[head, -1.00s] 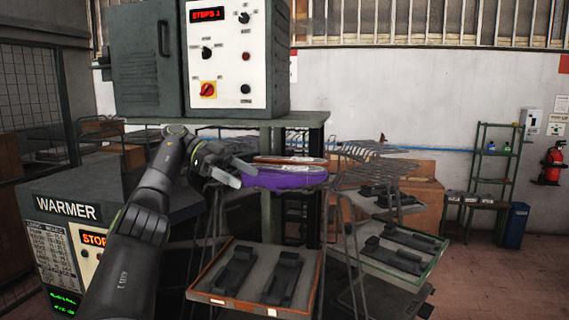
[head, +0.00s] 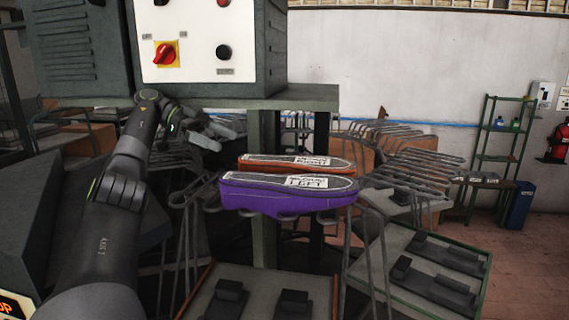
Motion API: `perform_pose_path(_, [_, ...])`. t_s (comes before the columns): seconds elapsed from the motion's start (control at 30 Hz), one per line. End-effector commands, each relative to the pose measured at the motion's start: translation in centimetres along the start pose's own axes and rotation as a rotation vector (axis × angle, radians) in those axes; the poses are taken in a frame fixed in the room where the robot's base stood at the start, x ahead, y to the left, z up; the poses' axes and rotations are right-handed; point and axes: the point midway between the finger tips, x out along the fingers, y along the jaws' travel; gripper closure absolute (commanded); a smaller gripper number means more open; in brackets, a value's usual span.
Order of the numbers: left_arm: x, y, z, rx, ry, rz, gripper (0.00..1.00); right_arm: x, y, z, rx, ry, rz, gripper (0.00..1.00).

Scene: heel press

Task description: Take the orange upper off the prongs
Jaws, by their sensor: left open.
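The orange upper (head: 246,162) lies on the wire prongs in the middle of the head view, behind a purple upper. Its white sole label reads partly and is turned up. The purple upper (head: 270,204) lies in front of it on the same prongs, with a label reading LEFT, and hides most of the orange one's side. My left gripper (head: 222,132) is to the left of and a little above both uppers, open and empty, apart from them. The prongs (head: 352,217) show below the purple upper. My right gripper is not in view.
A tray (head: 262,280) with dark blocks is below the uppers, and a green-edged tray (head: 405,244) stands to the right. More empty wire prongs (head: 415,167) reach out at right. A grey machine cabinet (head: 212,45) stands above and behind.

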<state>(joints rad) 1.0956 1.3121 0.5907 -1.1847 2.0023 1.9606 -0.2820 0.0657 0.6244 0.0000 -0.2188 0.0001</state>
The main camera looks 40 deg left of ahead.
Motion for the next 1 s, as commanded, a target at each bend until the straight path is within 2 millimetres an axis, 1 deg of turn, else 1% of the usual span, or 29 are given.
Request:
perform_pose_path(0.03, [0.4, 0.0, 0.2, 0.000, -0.002, 0.002, 0.19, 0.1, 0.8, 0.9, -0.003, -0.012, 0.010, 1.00])
perform_pose_path(0.1, [1.1, 0.0, 0.3, 0.001, -0.004, 0.001, 0.19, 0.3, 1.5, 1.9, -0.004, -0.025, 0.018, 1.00])
perform_pose_path(0.2, [2.4, 0.0, 0.4, 0.000, -0.004, 0.004, 0.19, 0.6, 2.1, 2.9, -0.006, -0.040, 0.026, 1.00])
perform_pose_path(0.27, [3.1, 0.0, 0.1, 0.000, -0.004, 0.003, 0.19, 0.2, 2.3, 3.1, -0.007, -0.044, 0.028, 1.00])
perform_pose_path(0.37, [4.4, 0.1, 0.1, -0.002, -0.003, 0.004, 0.19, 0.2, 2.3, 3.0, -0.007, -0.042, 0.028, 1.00])
perform_pose_path(0.5, [5.9, 0.0, 0.0, -0.001, -0.001, 0.003, 0.19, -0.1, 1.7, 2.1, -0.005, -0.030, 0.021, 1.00])
perform_pose_path(0.7, [6.8, 0.0, -0.1, -0.001, 0.000, 0.002, 0.19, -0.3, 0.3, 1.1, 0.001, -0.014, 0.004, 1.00])
perform_pose_path(0.77, [7.2, 0.0, -0.2, -0.001, -0.001, 0.003, 0.19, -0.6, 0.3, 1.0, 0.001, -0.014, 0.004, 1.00])
perform_pose_path(0.87, [8.3, 0.0, -0.5, -0.002, -0.001, 0.004, 0.19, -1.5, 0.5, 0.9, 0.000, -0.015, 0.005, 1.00])
perform_pose_path(1.0, [10.2, 0.0, -0.6, -0.002, -0.001, 0.005, 0.19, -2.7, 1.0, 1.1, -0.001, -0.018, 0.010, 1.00])
